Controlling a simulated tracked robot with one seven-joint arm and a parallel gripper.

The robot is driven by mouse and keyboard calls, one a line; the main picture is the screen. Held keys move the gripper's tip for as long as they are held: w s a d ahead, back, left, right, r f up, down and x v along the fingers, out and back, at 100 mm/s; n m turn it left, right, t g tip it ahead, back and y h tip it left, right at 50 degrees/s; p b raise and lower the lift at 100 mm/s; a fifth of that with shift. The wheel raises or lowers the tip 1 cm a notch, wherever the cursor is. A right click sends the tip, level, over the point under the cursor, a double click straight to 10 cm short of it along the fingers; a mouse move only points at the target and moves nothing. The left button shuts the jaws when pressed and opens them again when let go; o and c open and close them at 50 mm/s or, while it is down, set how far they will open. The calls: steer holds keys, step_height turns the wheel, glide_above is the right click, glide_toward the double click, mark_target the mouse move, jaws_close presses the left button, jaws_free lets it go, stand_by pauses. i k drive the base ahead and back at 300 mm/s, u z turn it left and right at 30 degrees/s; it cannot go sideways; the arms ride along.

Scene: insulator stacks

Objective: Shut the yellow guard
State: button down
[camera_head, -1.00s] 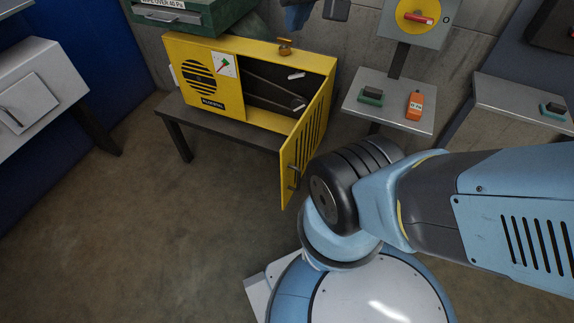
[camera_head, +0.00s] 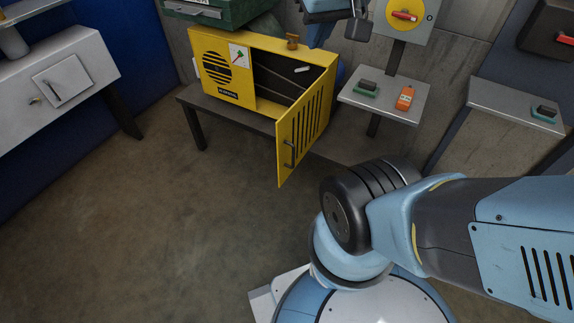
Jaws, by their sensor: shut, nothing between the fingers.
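The yellow guard (camera_head: 305,127) is a slotted hinged door on the right side of the yellow cabinet (camera_head: 223,65). It stands partly open, jutting toward me, with its dark handle (camera_head: 290,153) near the free edge. The cabinet's dark inside shows left of it, with pale rods or levers. Blue parts of my arm hang at the top, by the cabinet's upper right corner, and a bit of blue shows behind the guard. My gripper's fingers are not visible; I cannot tell whether anything touches the guard.
The cabinet stands on a dark bench (camera_head: 195,103). A grey shelf (camera_head: 390,112) to the right bears an orange device (camera_head: 404,98) and a green-based block (camera_head: 366,88). The floor in front is clear.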

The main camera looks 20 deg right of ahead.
mark_target(298, 129)
steer(key=z, duration=0.05)
steer(key=k, duration=1.55)
steer(key=u, duration=0.6)
steer(key=i, duration=1.5)
